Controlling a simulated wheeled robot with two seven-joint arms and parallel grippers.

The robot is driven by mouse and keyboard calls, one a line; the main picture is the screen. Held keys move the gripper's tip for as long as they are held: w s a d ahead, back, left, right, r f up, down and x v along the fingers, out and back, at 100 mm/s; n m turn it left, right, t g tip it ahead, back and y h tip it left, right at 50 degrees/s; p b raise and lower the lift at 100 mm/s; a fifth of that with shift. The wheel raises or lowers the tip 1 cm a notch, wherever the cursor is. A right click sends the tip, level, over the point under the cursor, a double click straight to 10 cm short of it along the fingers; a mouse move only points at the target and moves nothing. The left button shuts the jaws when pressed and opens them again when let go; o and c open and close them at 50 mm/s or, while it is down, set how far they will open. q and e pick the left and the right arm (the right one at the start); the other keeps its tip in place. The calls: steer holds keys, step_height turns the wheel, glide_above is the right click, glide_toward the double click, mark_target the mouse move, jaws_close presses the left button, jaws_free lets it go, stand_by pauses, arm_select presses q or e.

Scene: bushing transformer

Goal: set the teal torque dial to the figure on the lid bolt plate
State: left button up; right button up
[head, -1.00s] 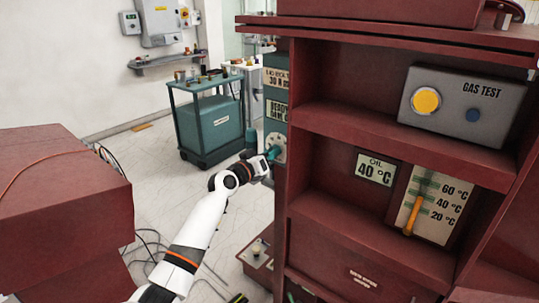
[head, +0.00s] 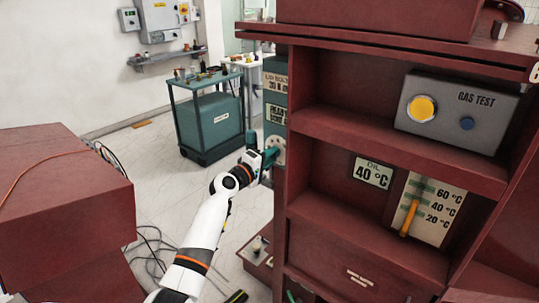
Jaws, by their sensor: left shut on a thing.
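The teal torque dial (head: 269,158) is on the narrow left side face of the dark red cabinet, in front of a pale round scale (head: 279,149). My left gripper (head: 265,163) is shut on the dial, and the gripper and cabinet edge hide much of it. The dial's pointer and setting cannot be read. The lid bolt plate (head: 276,82) is above on the same side. Its figure is small, slanted and too blurred to read surely. A second plate (head: 276,113) sits just below it. My right gripper is not in view.
The cabinet (head: 400,160) fills the right, with a gas test box (head: 460,112), an oil plate (head: 373,172) and a temperature gauge (head: 428,208). A teal trolley (head: 210,115) stands behind. A red box (head: 60,200) is at left, with loose cables (head: 148,245) on the floor.

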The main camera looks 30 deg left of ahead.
arm_select(q)
steer(key=shift+n, duration=0.8)
steer(key=shift+p, duration=0.3)
steer(key=o, duration=1)
steer(key=shift+s+a+b, duration=0.15)
steer(key=shift+s+b, duration=0.3)
steer(key=shift+s, duration=1.55)
steer(key=shift+s+a+b, duration=0.2)
steer(key=shift+s+b, duration=0.25)
steer(key=shift+s, duration=1.6)
steer(key=shift+s+a+b, duration=0.15)
steer(key=shift+s+b, duration=0.3)
steer(key=shift+s, duration=1.55)
